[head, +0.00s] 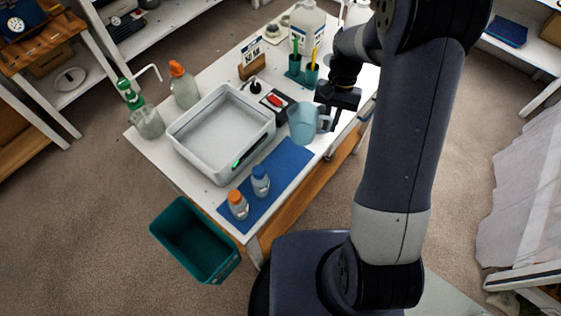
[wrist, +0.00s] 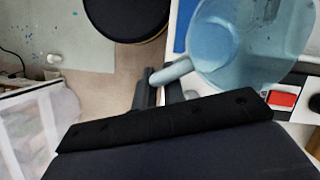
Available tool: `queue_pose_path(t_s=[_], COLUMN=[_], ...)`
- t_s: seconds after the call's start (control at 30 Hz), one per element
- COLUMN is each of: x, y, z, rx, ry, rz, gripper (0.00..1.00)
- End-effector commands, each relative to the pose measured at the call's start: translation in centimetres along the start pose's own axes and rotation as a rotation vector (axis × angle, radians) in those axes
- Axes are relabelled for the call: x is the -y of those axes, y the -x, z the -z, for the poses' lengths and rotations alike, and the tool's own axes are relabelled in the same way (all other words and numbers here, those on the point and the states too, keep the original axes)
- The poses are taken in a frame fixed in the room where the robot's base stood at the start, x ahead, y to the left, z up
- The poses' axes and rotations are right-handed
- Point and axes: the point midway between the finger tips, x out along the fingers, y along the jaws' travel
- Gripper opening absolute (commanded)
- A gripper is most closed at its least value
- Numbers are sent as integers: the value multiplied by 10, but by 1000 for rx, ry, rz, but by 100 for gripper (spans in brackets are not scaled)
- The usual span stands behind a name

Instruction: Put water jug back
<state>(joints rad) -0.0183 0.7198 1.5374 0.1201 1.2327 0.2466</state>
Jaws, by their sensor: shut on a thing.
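The water jug (head: 303,123) is a translucent light-blue pitcher near the right edge of the white table. In the wrist view the jug (wrist: 240,45) fills the upper right, with its handle (wrist: 172,73) pointing left. My gripper (head: 335,122) is at the jug's right side, shut on the handle. In the wrist view my gripper's fingers (wrist: 158,92) sit around the handle. The jug looks upright. I cannot tell whether its base touches the table.
A blue mat (head: 277,168) with two small bottles (head: 238,204) lies in front. A grey-white tub (head: 215,135) stands left of the jug. A dark tray (head: 270,104), cups (head: 311,74) and a large container (head: 307,28) stand behind. A teal bin (head: 193,238) is on the floor.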

Motion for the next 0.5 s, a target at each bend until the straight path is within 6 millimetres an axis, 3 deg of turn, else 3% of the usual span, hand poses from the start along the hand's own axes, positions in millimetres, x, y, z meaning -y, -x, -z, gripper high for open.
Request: queue_pose_path(t_s=[0.5], x=[28], y=[-1], z=[-76], rx=[12], ry=[-436], rz=[182], gripper=[0])
